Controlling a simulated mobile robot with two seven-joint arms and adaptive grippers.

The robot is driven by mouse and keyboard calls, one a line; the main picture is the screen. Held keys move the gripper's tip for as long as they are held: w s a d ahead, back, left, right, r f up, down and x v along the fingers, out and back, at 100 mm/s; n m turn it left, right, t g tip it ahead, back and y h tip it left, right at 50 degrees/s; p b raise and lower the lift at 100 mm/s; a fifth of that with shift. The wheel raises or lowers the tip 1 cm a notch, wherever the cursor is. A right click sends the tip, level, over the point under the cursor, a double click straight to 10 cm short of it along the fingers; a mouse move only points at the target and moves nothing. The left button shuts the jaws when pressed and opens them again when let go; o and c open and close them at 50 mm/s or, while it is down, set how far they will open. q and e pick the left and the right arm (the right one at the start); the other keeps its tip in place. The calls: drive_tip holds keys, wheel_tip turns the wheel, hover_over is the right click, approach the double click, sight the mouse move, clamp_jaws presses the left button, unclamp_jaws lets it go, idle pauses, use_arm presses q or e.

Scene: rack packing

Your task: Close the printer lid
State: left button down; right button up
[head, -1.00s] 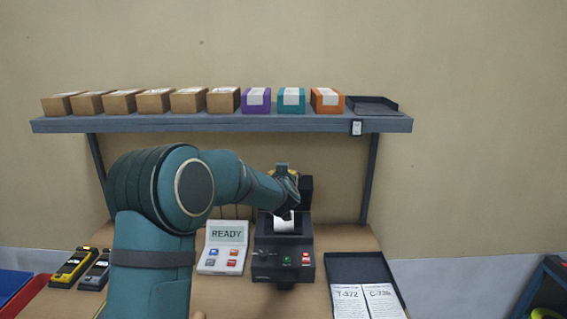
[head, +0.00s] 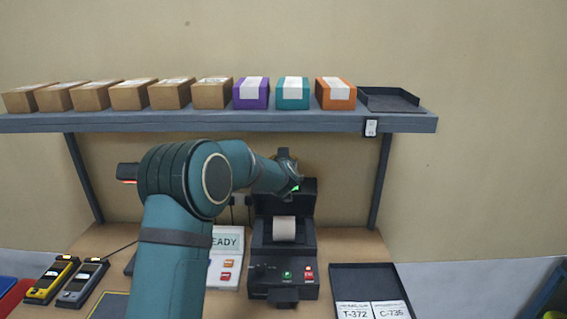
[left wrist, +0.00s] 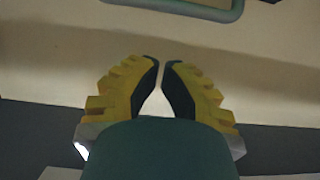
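The black printer (head: 262,275) stands on the table with its lid (head: 309,189) upright at its back, so it is open. The white paper roll (head: 285,229) shows uncovered inside. My left arm reaches across from the left, and my left gripper (head: 287,153) is at the raised lid, near its top left. Whether it touches the lid is hidden by the wrist. In the left wrist view the yellow fingers (left wrist: 160,63) nearly meet at the tips, with nothing between them. My right gripper is out of view.
A shelf (head: 230,122) with several boxes spans above the printer. A white READY device (head: 225,272) stands left of the printer, partly behind my arm. A black tray (head: 364,276) with two label slips lies to the right. Two handheld devices (head: 52,280) lie at the left.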

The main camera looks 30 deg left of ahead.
use_arm(q)
drive_tip(key=x, duration=0.5)
drive_tip(key=shift+w+p, duration=0.1)
drive_tip(key=shift+p, duration=0.3)
drive_tip(key=shift+w+a+f, duration=0.1)
drive_tip(key=shift+a+f, duration=0.05)
drive_tip(key=shift+f, duration=0.1)
drive_tip(key=shift+s+f, duration=0.25)
drive_tip(key=shift+f, duration=0.05)
drive_tip(key=shift+s+d+f, duration=0.3)
drive_tip(key=shift+s+f, duration=0.05)
drive_tip(key=shift+s, duration=0.15)
drive_tip(key=shift+s+d+f, duration=0.35)
drive_tip(key=shift+s+f, duration=0.05)
drive_tip(key=shift+s, duration=0.15)
drive_tip(key=shift+b, duration=0.35)
